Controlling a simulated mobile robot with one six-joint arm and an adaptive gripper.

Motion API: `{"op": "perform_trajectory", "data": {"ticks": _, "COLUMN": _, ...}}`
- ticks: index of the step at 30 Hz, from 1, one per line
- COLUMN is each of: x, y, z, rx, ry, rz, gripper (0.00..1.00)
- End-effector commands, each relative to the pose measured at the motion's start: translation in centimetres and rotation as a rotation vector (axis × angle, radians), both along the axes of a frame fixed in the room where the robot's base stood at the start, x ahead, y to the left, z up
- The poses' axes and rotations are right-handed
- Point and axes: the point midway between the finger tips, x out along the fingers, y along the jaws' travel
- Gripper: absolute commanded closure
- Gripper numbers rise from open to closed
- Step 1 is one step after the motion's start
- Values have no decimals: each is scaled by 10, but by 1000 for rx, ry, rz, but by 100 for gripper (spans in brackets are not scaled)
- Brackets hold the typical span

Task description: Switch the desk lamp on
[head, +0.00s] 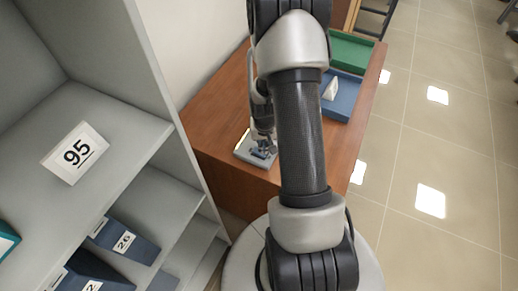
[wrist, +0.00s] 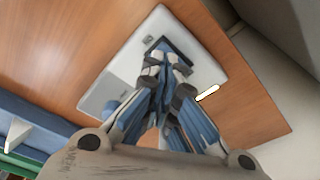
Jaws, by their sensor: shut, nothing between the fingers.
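The lamp's pale grey base (head: 241,157) lies flat on the brown desk in the head view. It also shows in the wrist view (wrist: 128,68), with a dark blue switch (wrist: 182,50) set into it. My gripper (head: 264,146) is shut and empty, pointing down over the base. In the wrist view its fingertips (wrist: 167,68) are at the switch and cover part of it; I cannot tell whether they touch it. A bright yellowish-white strip (wrist: 208,92) shows beside the base. The rest of the lamp is hidden or not clear.
The brown desk (head: 212,125) bears a blue tray (head: 346,107) with a white wedge-shaped piece (head: 331,90) and a green tray (head: 350,50) behind it. Grey shelving (head: 105,110) with number cards stands close on the left. Tiled floor (head: 440,150) is open on the right.

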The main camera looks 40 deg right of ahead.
Motion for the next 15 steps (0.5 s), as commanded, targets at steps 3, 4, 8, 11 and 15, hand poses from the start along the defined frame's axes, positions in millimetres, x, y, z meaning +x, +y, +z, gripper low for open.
{"op": "perform_trajectory", "data": {"ticks": 3, "x": 0, "y": 0, "z": 13, "rx": 0, "ry": 0, "rz": 0, "gripper": 100}}
{"op": "perform_trajectory", "data": {"ticks": 4, "x": 0, "y": 0, "z": 15, "rx": 0, "ry": 0, "rz": 0, "gripper": 100}}
{"op": "perform_trajectory", "data": {"ticks": 8, "x": 0, "y": 0, "z": 25, "rx": 1, "ry": 1, "rz": 0, "gripper": 100}}
{"op": "perform_trajectory", "data": {"ticks": 11, "x": 0, "y": 0, "z": 33, "rx": 1, "ry": 1, "rz": 0, "gripper": 100}}
{"op": "perform_trajectory", "data": {"ticks": 15, "x": 0, "y": 0, "z": 44, "rx": 0, "ry": 0, "rz": 0, "gripper": 100}}
